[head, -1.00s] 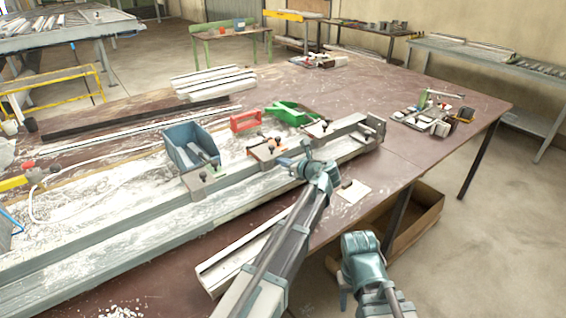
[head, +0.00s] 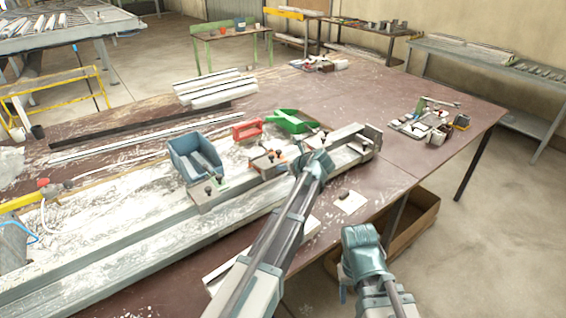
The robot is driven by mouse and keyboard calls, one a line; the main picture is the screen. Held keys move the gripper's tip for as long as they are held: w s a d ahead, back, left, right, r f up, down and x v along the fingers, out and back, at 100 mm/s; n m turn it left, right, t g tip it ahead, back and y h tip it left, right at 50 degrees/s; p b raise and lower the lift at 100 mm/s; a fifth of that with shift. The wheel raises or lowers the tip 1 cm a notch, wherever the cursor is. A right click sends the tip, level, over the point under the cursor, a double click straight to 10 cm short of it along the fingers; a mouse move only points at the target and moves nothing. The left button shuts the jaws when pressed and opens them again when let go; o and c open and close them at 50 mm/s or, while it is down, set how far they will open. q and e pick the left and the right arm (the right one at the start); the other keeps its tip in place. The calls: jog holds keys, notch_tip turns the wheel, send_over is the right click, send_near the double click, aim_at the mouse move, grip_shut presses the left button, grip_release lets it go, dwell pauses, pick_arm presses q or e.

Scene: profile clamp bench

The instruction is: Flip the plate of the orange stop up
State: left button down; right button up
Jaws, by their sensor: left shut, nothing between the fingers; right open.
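The orange stop (head: 267,160) sits on the long grey rail, right of the blue bin. It shows as a small block with an orange-red part and dark knobs. The lie of its plate is too small to tell. My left gripper (head: 301,153) is shut and empty, just right of the orange stop and over the rail. The wrist hides part of the rail, and I cannot tell whether the fingertips touch the stop. My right gripper (head: 345,288) is open, low in front of the table edge, and its fingers are mostly hidden.
A blue bin (head: 184,160), a red bin (head: 247,131) and a green bin (head: 292,121) stand behind the rail (head: 120,238). Another clamp block (head: 207,193) is at the left. A white card (head: 350,202) lies at the front.

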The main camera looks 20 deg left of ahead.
pick_arm(q)
jog(key=r+g+h+p, duration=0.1)
jog(key=r+p, duration=0.1)
jog(key=p, duration=0.1)
jog(key=w+a+r+g+h+p, duration=0.1)
jog(key=r+p, duration=0.1)
jog(key=p, duration=0.2)
jog(key=a+r+g+h+p, duration=0.1)
jog(key=r+p, duration=0.1)
jog(key=p, duration=0.1)
jog(key=shift+w+h+p, duration=0.35)
jog(key=shift+w+h, duration=0.05)
jog(key=w+a+r+g+h+p, duration=0.1)
jog(key=h+p, duration=0.1)
jog(key=w+a+r+g+h+p, duration=0.1)
jog(key=a+r+g+h+p, duration=0.1)
jog(key=p, duration=0.1)
jog(key=shift+w+a+p, duration=0.1)
jog(key=shift+w+p, duration=0.25)
jog(key=shift+w, duration=0.05)
jog(key=shift+g+h, duration=0.3)
jog(key=w+a, duration=0.1)
jog(key=w+a+p, duration=0.1)
jog(key=a, duration=0.1)
jog(key=shift+w+a+r, duration=0.15)
jog(key=shift+a+r, duration=0.1)
jog(key=shift+r, duration=0.15)
